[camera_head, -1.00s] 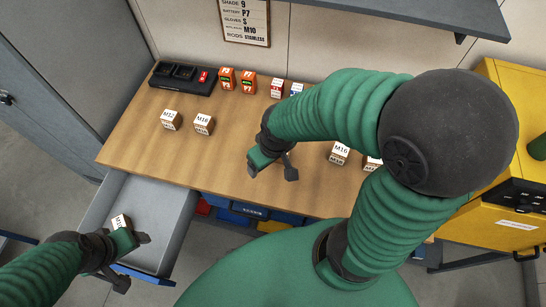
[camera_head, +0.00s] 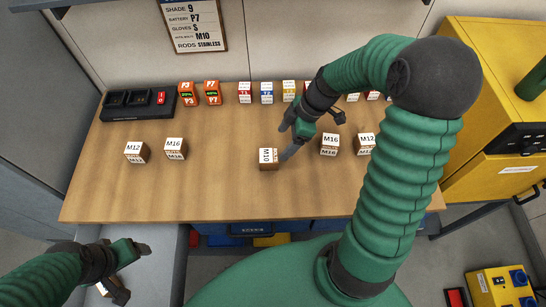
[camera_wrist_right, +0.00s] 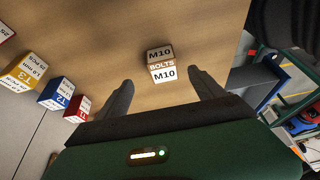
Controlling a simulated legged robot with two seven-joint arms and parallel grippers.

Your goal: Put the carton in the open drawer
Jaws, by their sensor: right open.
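A brown and white M10 carton (camera_head: 268,158) stands on the workbench near its middle. My right gripper (camera_head: 286,142) is open, just behind and to the right of it. In the right wrist view the carton (camera_wrist_right: 161,65) lies ahead of the gap between the spread fingertips (camera_wrist_right: 160,80), with nothing held. The open grey drawer (camera_head: 172,245) sticks out below the bench's left end. My left gripper (camera_head: 133,270) is over it with its fingers apart. A small whitish carton (camera_head: 104,289) shows partly behind that gripper; its label and exact contact are hidden.
M12 (camera_head: 136,152) and M16 (camera_head: 175,149) cartons stand to the left on the bench, others (camera_head: 330,144) to the right. Orange batteries (camera_head: 188,94), a black charger (camera_head: 139,104) and small boxes (camera_head: 245,92) line the back. A yellow cabinet (camera_head: 500,170) is at right.

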